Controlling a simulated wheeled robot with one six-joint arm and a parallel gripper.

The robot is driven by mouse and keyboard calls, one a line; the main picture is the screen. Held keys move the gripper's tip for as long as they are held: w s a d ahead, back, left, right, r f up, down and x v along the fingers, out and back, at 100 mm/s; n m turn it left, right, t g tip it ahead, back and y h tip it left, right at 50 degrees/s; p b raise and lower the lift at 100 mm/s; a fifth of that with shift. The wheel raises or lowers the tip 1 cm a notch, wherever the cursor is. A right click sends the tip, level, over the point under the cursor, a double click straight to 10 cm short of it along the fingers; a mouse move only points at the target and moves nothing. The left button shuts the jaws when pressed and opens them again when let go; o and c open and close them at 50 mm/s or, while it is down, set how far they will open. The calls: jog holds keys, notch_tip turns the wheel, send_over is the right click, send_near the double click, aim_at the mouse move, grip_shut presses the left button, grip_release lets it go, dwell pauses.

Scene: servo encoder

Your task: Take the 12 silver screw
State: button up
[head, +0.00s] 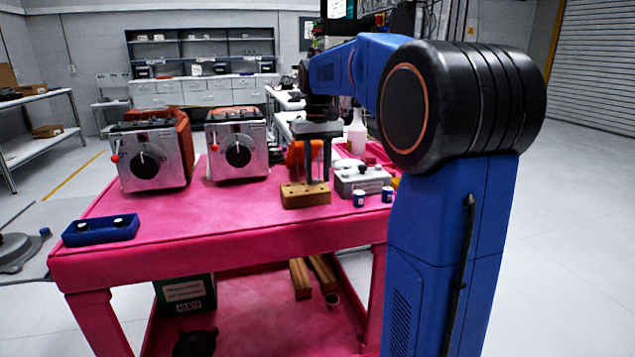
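No silver screw can be made out from this distance in the head view. A small wooden block (305,196) with dark spots on its front and top stands near the right part of the pink table (215,219). Whether screws sit in it is too small to tell. My gripper (318,178) points down just above the block, with two dark fingers apart and a gap between them. It looks open and empty. Whether the fingertips touch the block cannot be told.
Two silver machines (151,157) (237,150) with black dials stand at the table's left and back. A blue control box (100,230) lies front left. A grey box (363,179), two small blue-and-white containers (359,199) and a white bottle (357,132) stand right. The table's middle front is clear.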

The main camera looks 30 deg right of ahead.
aim_at(318, 179)
jog(key=c, duration=0.7)
jog(key=shift+r, duration=0.15)
jog(key=shift+r, duration=2.7)
jog(key=shift+d, duration=0.1)
